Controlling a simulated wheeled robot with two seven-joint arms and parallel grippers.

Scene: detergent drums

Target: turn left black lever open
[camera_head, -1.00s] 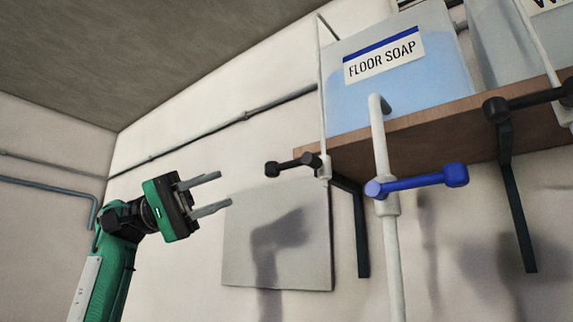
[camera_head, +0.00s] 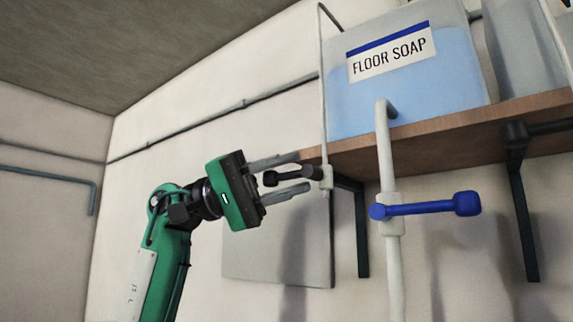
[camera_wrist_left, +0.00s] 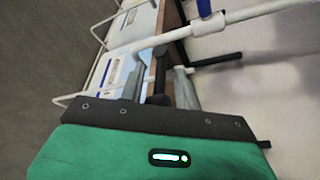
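The left black lever (camera_head: 294,174) sits on a thin white pipe at the left end of the shelf, its handle pointing left, roughly level. My left gripper (camera_head: 292,173) is open, with one finger above and one below the lever's handle. In the left wrist view the lever (camera_wrist_left: 158,78) lies between the two fingers of my left gripper (camera_wrist_left: 164,72). I cannot tell whether a finger touches it. My right gripper is not in view.
A blue lever (camera_head: 425,208) on a thicker white pipe (camera_head: 391,250) is to the right. A floor soap drum (camera_head: 400,95) stands on the wooden shelf (camera_head: 450,126), held by a dark bracket (camera_head: 517,200). A pale panel (camera_head: 250,262) is on the wall below. Room left of my arm is free.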

